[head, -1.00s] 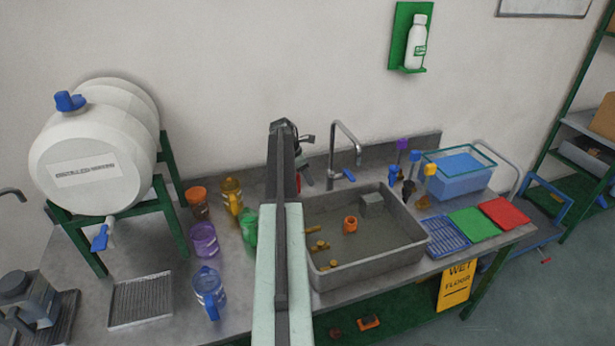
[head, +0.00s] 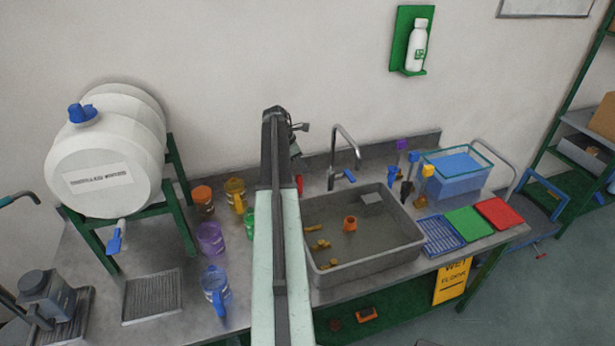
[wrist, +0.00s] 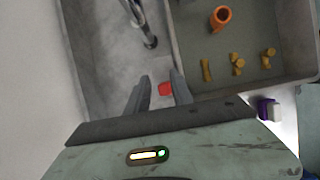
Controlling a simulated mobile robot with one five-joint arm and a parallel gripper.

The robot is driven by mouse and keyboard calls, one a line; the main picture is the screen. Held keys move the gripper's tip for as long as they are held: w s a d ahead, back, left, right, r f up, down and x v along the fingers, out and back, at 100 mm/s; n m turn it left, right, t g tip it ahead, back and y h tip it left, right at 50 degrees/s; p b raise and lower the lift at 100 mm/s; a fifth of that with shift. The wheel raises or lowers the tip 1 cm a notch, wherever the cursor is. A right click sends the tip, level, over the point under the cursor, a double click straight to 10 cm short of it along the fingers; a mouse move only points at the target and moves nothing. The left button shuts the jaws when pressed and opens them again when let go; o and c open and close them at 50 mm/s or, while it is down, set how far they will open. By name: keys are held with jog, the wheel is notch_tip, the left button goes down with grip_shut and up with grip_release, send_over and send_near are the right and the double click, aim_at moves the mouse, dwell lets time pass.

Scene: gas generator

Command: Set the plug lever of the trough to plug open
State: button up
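The grey trough (head: 415,243) is sunk in the metal bench, right of my arm in the head view; its rim also shows in the wrist view (wrist: 176,60). A small red piece (head: 299,184), which looks like the plug lever, shows just right of my arm. In the wrist view the red piece (wrist: 165,89) sits between my fingertips, beside the trough's rim. My gripper (wrist: 160,88) is open, its two dark fingers apart. I cannot tell whether they touch the red piece. The head view hides my fingers behind my arm.
A tap (head: 345,155) with a blue handle rises behind the trough. An orange fitting (head: 350,223) and several brass pieces lie in the trough. Jugs, including a blue one (head: 215,288), stand left of my arm. Bottles and coloured trays (head: 468,222) are right of the trough.

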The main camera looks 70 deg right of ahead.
jog(key=shift+d+m, duration=0.1)
jog(key=shift+m, duration=0.6)
grip_shut()
jog(key=m+h, duration=0.4)
jog(key=m, duration=1.3)
send_near(299, 184)
notch_tip(299, 184, up, 3)
jog(key=s+d, duration=0.2)
jog(key=w+a+t, duration=0.2)
jog(key=w+a, duration=0.4)
jog(key=a, duration=0.1)
jog(key=s+d+f+b, duration=0.4)
jog(key=d+f+b, duration=0.3)
jog(key=d+b, duration=0.1)
jog(key=shift+d+f+m, duration=0.2)
jog(key=shift+d+m, duration=0.05)
jog(key=shift+m, duration=0.15)
